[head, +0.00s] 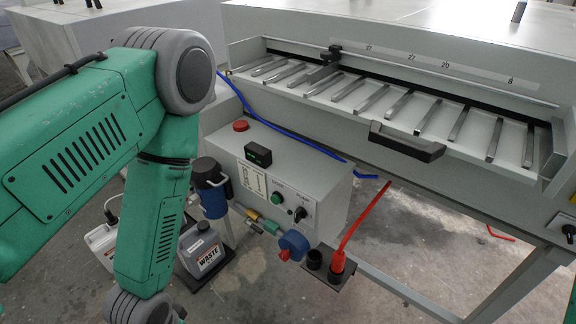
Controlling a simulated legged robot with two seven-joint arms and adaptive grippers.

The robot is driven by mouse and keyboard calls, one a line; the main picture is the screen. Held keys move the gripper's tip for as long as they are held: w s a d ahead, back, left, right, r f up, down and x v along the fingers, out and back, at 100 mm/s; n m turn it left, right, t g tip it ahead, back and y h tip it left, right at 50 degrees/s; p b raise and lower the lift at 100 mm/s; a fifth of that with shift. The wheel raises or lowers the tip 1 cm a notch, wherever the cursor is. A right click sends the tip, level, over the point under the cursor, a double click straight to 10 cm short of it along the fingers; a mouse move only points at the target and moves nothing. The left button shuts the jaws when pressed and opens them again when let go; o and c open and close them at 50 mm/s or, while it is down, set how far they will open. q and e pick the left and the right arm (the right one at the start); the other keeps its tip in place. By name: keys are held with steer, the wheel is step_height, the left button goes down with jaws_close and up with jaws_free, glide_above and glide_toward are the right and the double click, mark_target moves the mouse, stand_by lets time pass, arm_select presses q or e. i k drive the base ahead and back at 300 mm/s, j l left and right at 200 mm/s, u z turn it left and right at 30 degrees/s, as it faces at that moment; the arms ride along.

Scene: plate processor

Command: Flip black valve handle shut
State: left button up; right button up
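A blue round part (294,243) with a red piece sits at the end of the fittings. I cannot tell which part is the black valve handle. My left arm comes in from the left and bends down past the bottom edge; its gripper is out of view. Only a green sliver of mine shows at the right edge, and the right gripper is not in view.
The long machine (470,190) has a slatted tray and a black pull handle (407,141). A blue hose (290,132) runs behind.

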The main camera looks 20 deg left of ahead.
mark_target(254, 228)
steer(key=i+j+u, duration=0.1)
steer(key=j, duration=0.25)
steer(key=i+j+u, duration=0.1)
steer(key=j, duration=0.2)
steer(key=i+j+u, duration=0.1)
steer(key=i+j, duration=0.15)
steer(key=j+u, duration=0.15)
steer(key=j, duration=0.5)
